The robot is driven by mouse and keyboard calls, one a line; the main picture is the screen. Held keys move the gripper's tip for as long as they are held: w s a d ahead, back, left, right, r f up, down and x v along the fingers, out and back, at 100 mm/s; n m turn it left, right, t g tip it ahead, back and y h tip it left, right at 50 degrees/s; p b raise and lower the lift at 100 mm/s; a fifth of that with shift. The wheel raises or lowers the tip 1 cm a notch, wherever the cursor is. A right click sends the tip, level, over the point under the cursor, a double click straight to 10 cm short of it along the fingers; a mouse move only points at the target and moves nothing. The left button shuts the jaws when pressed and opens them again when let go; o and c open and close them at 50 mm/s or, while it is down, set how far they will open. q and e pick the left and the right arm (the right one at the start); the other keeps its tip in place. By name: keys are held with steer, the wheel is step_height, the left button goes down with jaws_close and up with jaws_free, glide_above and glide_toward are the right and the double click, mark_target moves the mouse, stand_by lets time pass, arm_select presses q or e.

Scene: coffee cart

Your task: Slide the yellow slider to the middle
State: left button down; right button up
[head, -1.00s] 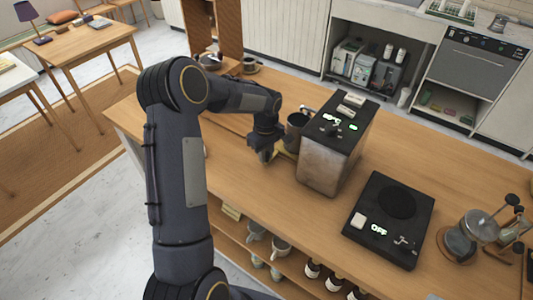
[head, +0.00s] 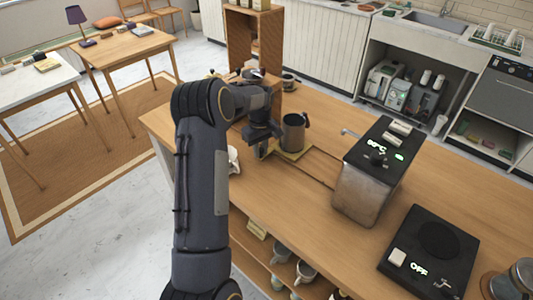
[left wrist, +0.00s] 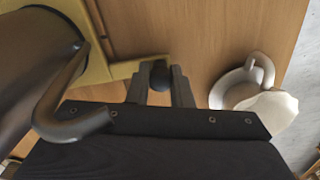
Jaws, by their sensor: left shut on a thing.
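The yellow slider (head: 296,154) is a flat yellow plate on the wooden counter, left of the metal machine and apart from it. A dark metal pitcher (head: 293,134) stands on it. In the left wrist view the slider (left wrist: 122,70) shows at the upper left, with the pitcher (left wrist: 30,60) partly covering it. My left gripper (head: 262,151) is at the slider's left end. My right gripper is not in view.
A groove (head: 320,171) runs in the counter from the slider towards the machine (head: 372,172). A black scale-like unit (head: 432,250) reads OFF. A wooden shelf box (head: 253,45) stands at the back.

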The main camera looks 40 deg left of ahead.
arm_select(q)
steer(key=shift+a+r, duration=0.1)
steer(key=shift+a, duration=0.15)
steer(key=c, duration=1.3)
jaws_free()
step_height(320, 180, up, 8)
steer(key=shift+f+b, duration=0.1)
steer(key=shift+b, duration=0.55)
